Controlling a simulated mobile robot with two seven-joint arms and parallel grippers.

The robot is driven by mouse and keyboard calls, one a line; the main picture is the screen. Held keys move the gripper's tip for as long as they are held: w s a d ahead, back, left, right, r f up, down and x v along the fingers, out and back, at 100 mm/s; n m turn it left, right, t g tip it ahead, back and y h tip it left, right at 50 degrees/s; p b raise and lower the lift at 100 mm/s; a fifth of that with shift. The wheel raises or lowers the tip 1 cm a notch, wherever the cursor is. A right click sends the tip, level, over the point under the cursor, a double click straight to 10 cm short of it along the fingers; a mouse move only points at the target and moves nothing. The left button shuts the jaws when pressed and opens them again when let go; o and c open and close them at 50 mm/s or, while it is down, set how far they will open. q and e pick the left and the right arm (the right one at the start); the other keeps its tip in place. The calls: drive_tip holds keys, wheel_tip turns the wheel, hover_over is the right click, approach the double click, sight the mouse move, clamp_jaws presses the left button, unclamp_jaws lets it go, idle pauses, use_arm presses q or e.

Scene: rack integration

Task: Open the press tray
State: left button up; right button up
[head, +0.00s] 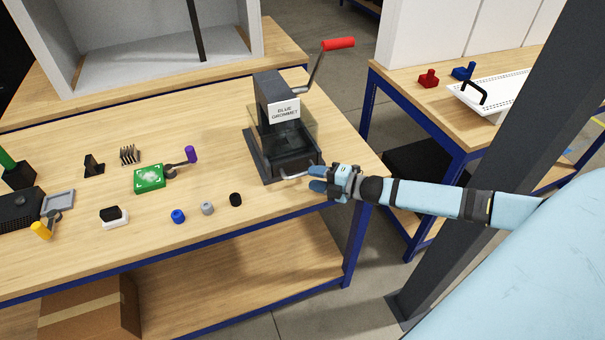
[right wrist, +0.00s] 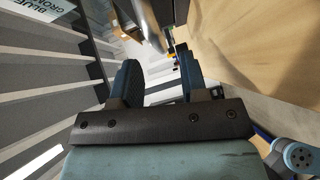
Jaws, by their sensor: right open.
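The dark grey press (head: 271,100) stands at the right end of the wooden workbench, with a label reading "BLUE GROMMET" and a red-tipped lever (head: 338,44). Its tray (head: 290,160) sits low at the front, apparently closed, with a curved metal handle (head: 296,176). My right gripper (head: 313,179) is open right beside the handle's right end. In the right wrist view, the open fingers (right wrist: 158,75) point toward a shiny metal bar (right wrist: 148,25), likely the handle. I cannot tell whether it lies between them. My left gripper is out of view.
A blue grommet (head: 178,216), a grey one (head: 207,208) and a black one (head: 236,199) lie left of the press. A green block (head: 149,179) and a purple-handled tool (head: 190,155) lie farther left. The bench front before the press is clear.

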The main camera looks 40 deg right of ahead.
sight(302, 175)
drive_tip(key=shift+x, duration=2.15)
